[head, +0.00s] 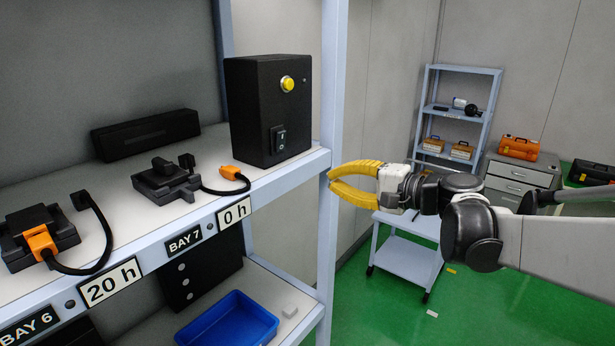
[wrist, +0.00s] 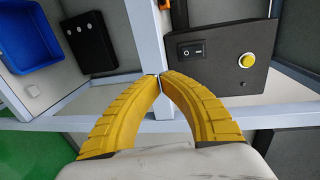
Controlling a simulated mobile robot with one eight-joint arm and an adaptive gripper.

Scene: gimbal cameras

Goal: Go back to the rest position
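My gripper (head: 331,178) has two curved yellow fingers. It is at the right front corner of the shelf rack (head: 331,120), with its tips beside or in front of the upright post in the head view. The wrist view shows the fingertips (wrist: 162,78) meeting, with nothing visible held between them. My arm reaches in from the right of the head view. The black box (head: 262,110) with a yellow button and a rocker switch stands on the upper shelf, left of the gripper. It also shows in the wrist view (wrist: 216,75).
Two black devices (head: 165,180) (head: 40,235) with orange-plugged cables sit on the upper shelf. A blue bin (head: 228,320) is on the lower shelf. A white cart (head: 408,260), a grey drawer cabinet (head: 518,180) and a metal rack (head: 430,110) stand behind. Green floor is open at lower right.

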